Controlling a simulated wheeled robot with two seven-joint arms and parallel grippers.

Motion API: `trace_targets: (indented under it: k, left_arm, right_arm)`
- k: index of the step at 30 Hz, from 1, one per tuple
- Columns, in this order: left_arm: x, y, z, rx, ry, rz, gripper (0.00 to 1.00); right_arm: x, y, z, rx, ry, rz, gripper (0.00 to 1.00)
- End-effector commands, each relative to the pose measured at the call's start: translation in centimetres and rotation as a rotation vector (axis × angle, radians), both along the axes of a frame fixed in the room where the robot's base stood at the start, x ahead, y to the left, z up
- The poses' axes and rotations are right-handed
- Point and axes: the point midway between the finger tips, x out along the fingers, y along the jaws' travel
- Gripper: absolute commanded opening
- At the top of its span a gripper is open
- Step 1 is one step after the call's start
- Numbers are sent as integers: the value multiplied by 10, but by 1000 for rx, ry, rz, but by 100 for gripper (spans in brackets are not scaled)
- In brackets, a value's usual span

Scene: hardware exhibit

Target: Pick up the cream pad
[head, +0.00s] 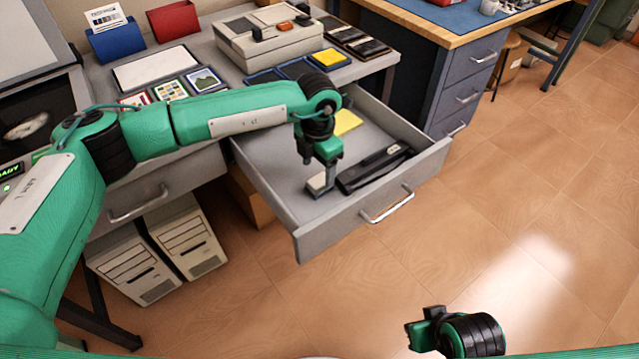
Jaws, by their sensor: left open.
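A small pale, cream-looking pad (316,184) lies in the open drawer (280,178), near its front left corner. My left gripper (320,176) points down into the drawer right at this pad and hides part of it. Its jaws are open; whether the fingers touch the pad cannot be told. My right gripper (424,328) is low over the floor at the bottom of the view, away from the drawer. Its jaw opening is not clear.
In the drawer, a black long object (375,168) lies right of my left gripper and a yellow pad (346,122) lies behind. The drawer's front wall with its handle (388,204) stands close. Cream computer towers (187,240) stand below left. The floor at right is clear.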

Motion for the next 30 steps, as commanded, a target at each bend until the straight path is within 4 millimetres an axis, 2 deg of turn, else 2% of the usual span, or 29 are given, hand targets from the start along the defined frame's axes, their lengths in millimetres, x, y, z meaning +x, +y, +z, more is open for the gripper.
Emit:
trace_targets:
  k: [9,16,17,21,24,30]
  left_arm:
    - [-6,-3,-44,0,3,1,65]
    - [-5,-3,-46,0,0,0,65]
    - [-5,-3,-46,0,0,0,62]
    - [-5,-3,-46,0,0,0,34]
    - [-5,-3,-46,0,0,0,17]
    - [-5,-3,-46,0,0,0,17]
  right_arm:
    - [0,0,-1,-1,1,1,36]
    - [0,0,2,0,-2,1,36]
    - [0,0,2,0,-2,1,36]
    - [0,0,3,0,-4,1,36]
    - [0,0,3,0,-4,1,36]
    - [0,0,2,0,-4,1,36]
